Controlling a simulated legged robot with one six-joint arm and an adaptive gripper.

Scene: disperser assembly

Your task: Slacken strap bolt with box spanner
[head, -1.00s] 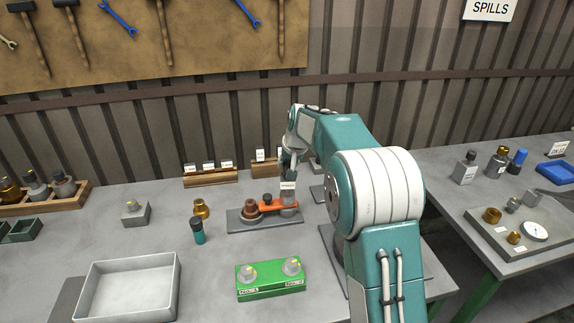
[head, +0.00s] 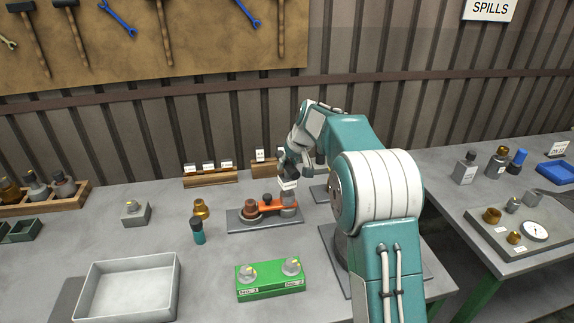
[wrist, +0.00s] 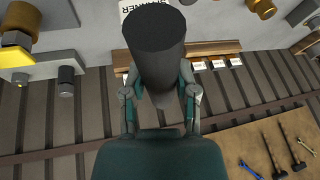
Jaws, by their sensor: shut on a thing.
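My gripper (head: 289,172) is above the right end of the orange strap (head: 274,206) in the head view. The spanner's label (head: 288,184) also shows in the head view, tilted. The strap lies across a grey base plate (head: 238,225), between a brown round part (head: 250,208) and a grey cylinder (head: 289,203) under the spanner. The strap bolt's head and the spanner's working end cannot be made out.
A green block (head: 271,279) with two bolts stands in front of the plate. A teal-and-black bottle (head: 198,231) and a brass part (head: 201,208) stand to its left. An empty grey tray (head: 127,259) is at the front left. Labelled wooden racks (head: 210,180) stand behind.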

